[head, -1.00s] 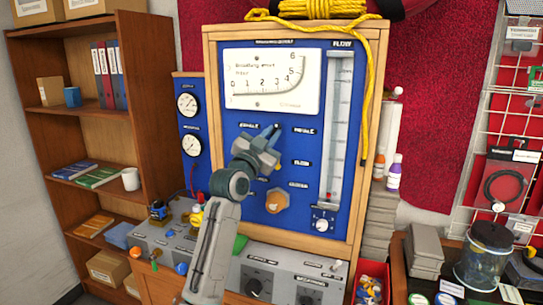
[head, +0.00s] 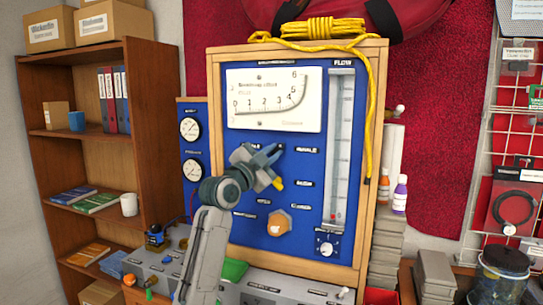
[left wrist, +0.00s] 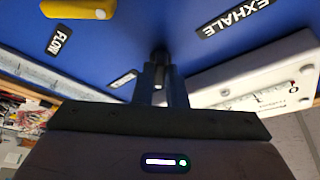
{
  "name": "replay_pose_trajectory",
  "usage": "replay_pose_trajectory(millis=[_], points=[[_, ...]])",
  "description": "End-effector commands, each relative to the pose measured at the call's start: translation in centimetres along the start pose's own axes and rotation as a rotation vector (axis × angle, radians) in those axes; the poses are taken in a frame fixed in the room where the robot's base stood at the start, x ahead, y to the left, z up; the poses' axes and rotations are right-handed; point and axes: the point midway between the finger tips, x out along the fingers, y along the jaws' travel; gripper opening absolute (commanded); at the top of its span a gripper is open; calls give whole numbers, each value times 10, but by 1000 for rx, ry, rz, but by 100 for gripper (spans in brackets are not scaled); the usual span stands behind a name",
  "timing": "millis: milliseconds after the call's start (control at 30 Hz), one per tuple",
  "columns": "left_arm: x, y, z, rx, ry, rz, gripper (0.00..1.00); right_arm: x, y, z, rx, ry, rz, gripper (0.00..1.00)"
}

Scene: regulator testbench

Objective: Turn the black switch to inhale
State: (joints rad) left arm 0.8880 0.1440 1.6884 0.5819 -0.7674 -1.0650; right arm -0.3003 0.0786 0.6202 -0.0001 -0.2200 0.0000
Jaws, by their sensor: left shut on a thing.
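The blue regulator panel (head: 300,175) stands upright in a wooden frame. My left gripper (head: 268,162) is at the panel's upper middle, left of the INHALE label (head: 307,150). It hides the black switch in the head view. In the left wrist view the two fingers (left wrist: 160,85) are close together, shut on the small dark black switch (left wrist: 160,55), of which little shows. The EXHALE label (left wrist: 235,18) lies to the right there. The switch's exact pointing direction cannot be told. My right gripper is in neither view.
A yellow knob (head: 278,183) sits just below the gripper, also in the left wrist view (left wrist: 80,8). An orange knob (head: 279,224) is lower. A gauge (head: 274,100) is above, a flow tube (head: 340,150) to the right. A grey console (head: 165,262) stands in front.

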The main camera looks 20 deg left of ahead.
Motion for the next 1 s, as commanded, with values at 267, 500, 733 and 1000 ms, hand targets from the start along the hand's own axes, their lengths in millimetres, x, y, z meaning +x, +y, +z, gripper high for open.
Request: replay_pose_trajectory(millis=[267, 500, 733, 1000], points=[[0, -2, -1, 3, 1, -4, 34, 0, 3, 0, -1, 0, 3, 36], [0, -1, 0, 1, 0, -2, 34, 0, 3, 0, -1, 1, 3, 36], [-21, 2, 3, 4, -1, -2, 34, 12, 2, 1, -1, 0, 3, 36], [-76, 2, 3, 7, -1, -4, 34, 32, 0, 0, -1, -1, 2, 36]])
